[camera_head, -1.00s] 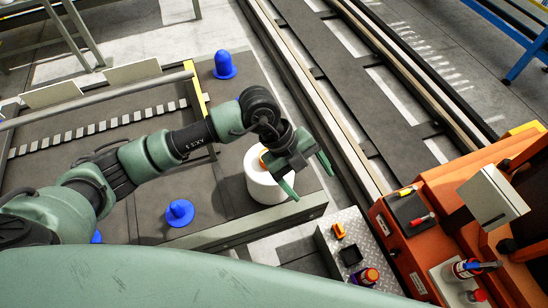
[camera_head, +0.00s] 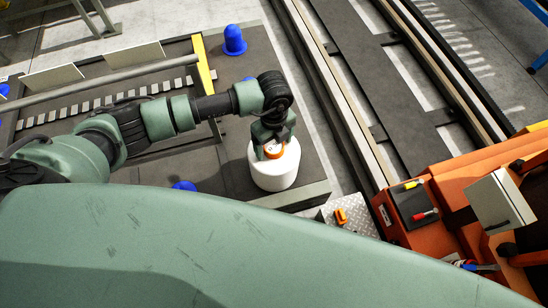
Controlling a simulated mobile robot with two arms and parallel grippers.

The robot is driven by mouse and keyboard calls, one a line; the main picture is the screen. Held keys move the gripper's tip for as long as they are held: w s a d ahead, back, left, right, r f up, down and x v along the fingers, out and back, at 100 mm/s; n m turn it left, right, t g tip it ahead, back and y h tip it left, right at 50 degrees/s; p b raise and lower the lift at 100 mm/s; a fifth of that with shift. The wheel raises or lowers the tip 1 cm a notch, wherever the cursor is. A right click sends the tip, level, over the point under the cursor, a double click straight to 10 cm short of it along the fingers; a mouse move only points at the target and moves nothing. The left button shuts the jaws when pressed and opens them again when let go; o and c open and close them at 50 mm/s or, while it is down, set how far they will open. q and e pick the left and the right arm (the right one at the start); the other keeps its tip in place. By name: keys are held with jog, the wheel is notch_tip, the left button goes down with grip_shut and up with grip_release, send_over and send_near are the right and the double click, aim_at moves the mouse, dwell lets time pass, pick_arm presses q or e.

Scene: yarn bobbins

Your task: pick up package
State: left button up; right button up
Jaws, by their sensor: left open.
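The package is a white yarn bobbin (camera_head: 274,178) with an orange core at its top. It stands upright on the dark platform (camera_head: 225,174), near the platform's right edge. My left gripper (camera_head: 273,152) is open and points down over the bobbin's top, close to the orange core. The wrist hides part of the top, and I cannot tell whether the fingers touch the bobbin. My right gripper is out of view.
A blue peg (camera_head: 234,41) stands at the back of the platform, and another blue peg (camera_head: 184,186) is partly hidden by my body. A metal rail frame (camera_head: 110,82) lies left. An orange machine (camera_head: 420,215) with tools stands right, beyond floor tracks.

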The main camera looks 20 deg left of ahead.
pick_arm(q)
grip_shut()
jog(key=shift+w, duration=0.15)
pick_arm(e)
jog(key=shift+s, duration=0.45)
pick_arm(q)
jog(key=shift+r, duration=0.15)
